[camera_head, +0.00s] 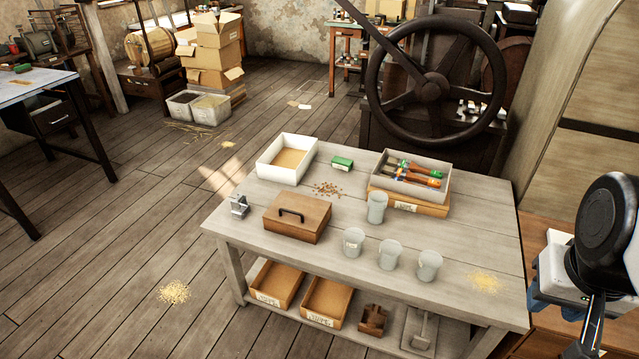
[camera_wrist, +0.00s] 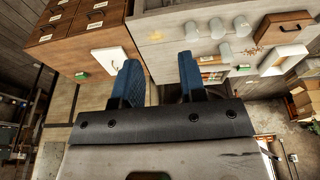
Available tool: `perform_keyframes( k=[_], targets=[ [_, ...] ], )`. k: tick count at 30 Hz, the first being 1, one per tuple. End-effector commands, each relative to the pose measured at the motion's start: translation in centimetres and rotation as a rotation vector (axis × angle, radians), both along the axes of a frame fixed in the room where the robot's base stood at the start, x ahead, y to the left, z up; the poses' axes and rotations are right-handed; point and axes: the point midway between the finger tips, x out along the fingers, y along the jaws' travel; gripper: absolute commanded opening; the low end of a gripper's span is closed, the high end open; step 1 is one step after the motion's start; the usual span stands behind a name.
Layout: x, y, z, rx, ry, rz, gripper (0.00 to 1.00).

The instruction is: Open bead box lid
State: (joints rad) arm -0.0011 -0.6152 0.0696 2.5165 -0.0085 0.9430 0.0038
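The bead box is a brown wooden box (camera_head: 297,217) with a flat lid and a dark handle on top. It stands on the front left part of the grey wooden table, and its lid looks shut. It also shows at the upper right of the wrist view (camera_wrist: 285,30). My gripper (camera_wrist: 159,65) has two blue fingers spread well apart with nothing held between them. In the head view my gripper is at the far right, beyond the table's right end and far from the box.
The table (camera_head: 470,240) also holds several grey cups (camera_head: 353,242), a white open box (camera_head: 287,158), a tray of tools (camera_head: 410,175), a green block (camera_head: 342,163) and a small metal piece (camera_head: 238,206). Loose beads (camera_head: 327,189) lie behind the bead box. A large handwheel (camera_head: 432,88) stands behind.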

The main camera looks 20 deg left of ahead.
Motion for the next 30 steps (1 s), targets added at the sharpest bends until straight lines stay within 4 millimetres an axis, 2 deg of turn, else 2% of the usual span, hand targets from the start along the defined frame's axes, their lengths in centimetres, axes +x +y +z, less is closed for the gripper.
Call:
perform_keyframes(
  k=[5, 14, 30],
  targets=[
    [2.4, 0.8, 0.7, -0.003, 0.015, 0.054, 0.38],
    [8.5, 3.4, 2.0, -0.009, 0.049, 0.190, 0.38],
    [19.8, 10.1, 2.1, -0.021, 0.107, 0.442, 0.38]
  ],
)
